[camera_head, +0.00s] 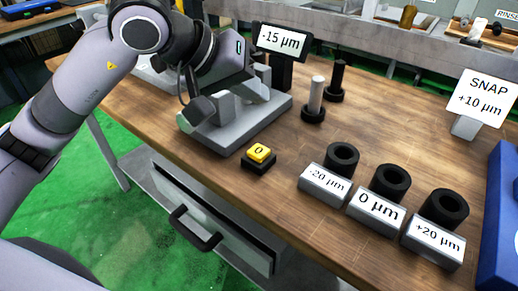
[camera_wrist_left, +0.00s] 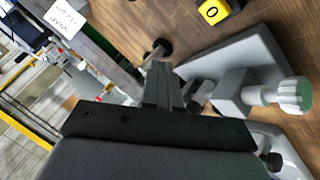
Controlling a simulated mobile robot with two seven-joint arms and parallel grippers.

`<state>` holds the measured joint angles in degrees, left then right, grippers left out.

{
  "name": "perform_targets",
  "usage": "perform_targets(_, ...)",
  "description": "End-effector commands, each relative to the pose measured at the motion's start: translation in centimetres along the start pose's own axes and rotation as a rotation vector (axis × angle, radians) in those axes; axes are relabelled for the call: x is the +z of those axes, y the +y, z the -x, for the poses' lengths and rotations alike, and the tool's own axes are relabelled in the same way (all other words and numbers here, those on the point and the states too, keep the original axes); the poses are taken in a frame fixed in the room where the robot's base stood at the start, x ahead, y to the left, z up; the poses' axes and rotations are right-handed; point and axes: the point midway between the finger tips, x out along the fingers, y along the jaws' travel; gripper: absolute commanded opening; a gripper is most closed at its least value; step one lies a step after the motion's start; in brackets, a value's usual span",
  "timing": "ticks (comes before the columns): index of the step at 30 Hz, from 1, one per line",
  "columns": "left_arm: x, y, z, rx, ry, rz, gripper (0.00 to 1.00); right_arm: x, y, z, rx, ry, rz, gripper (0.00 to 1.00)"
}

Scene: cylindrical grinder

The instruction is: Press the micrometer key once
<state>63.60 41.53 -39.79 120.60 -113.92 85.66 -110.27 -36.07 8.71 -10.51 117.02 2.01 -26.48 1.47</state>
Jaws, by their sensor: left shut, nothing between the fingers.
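The micrometer key is a yellow button marked 0 (camera_head: 259,153) on a small black base near the table's front edge; the wrist view also shows it (camera_wrist_left: 213,11) at the top. The grey micrometer stand (camera_head: 240,128) is behind it, with its pale ribbed knob (camera_wrist_left: 293,95). Its black display (camera_head: 281,41) reads -15 µm. My left gripper (camera_head: 262,75) is over the stand, partly hidden by its own wrist, apart from the key. Its fingers (camera_wrist_left: 163,82) are shut and empty. My right gripper is out of view.
Black rings (camera_head: 341,159) stand behind grey blocks labelled -20, 0 and +20 µm. A white-topped post (camera_head: 316,95) and a black post (camera_head: 337,78) stand right of the stand. A SNAP +10 µm sign (camera_head: 483,97) and a blue case (camera_head: 500,225) are at the right.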

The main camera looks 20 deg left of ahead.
Motion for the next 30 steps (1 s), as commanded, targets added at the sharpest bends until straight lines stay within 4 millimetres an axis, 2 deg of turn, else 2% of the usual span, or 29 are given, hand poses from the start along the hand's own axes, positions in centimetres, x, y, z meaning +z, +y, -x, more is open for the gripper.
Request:
perform_targets(9,-0.1,-0.1,0.1,-0.005,0.005,-0.006,0.0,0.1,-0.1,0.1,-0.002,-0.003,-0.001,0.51)
perform_targets(16,0.3,-0.4,-0.5,-0.004,0.003,-0.004,0.0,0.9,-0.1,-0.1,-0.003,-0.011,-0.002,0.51)
perform_targets(30,3.4,-3.5,-4.8,-0.003,0.001,-0.003,0.0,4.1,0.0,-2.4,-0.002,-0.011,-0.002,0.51)
